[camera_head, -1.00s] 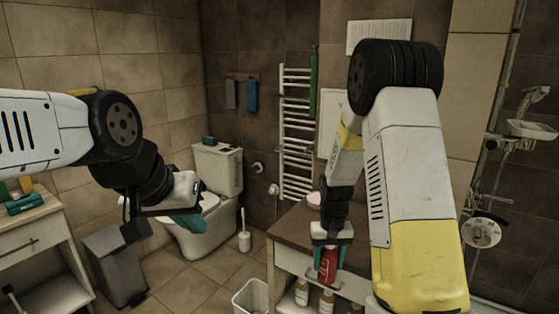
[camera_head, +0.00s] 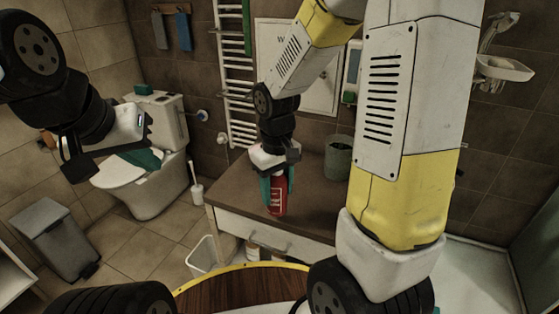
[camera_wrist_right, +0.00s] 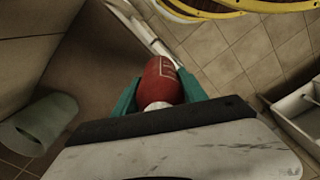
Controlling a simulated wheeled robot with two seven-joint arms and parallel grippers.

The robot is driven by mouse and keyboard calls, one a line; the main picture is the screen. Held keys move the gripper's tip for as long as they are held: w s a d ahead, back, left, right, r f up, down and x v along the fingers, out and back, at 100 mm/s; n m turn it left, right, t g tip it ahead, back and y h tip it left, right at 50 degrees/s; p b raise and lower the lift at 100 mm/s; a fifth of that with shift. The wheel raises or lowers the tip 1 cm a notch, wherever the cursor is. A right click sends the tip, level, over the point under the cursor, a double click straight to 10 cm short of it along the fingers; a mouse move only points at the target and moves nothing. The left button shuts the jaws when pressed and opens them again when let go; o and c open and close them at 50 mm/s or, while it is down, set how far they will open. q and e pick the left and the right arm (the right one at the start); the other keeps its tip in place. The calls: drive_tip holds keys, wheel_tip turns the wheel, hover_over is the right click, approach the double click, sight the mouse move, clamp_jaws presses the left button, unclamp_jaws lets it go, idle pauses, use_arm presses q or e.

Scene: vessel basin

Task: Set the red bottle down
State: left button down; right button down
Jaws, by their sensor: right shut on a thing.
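The red bottle (camera_head: 278,197) is upright between the teal fingers of my right gripper (camera_head: 274,190), which is shut on it. In the head view it overlaps the brown top of the cabinet (camera_head: 235,188), close to its front edge. I cannot tell whether its base touches the top.
A grey-green cup (camera_head: 338,160) stands further back on the cabinet top; it also shows in the right wrist view (camera_wrist_right: 45,122). The top left of the bottle is clear. Containers sit below the top. A white bin (camera_head: 203,256) stands on the floor beside the cabinet.

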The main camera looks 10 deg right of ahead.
drive_tip(key=shift+w+d+f, duration=0.7)
drive_tip(key=shift+w+f, duration=0.1)
drive_tip(key=shift+w, duration=1.4)
drive_tip(key=shift+w+d+f, duration=0.75)
drive_tip(key=shift+w+f, duration=0.1)
drive_tip(key=shift+w, duration=1.3)
drive_tip(key=shift+w+d+f, duration=0.7)
drive_tip(key=shift+w+f, duration=0.1)
drive_tip(key=shift+w, duration=1.4)
drive_tip(key=shift+f, duration=0.15)
drive_tip(key=c, duration=0.6)
unclamp_jaws()
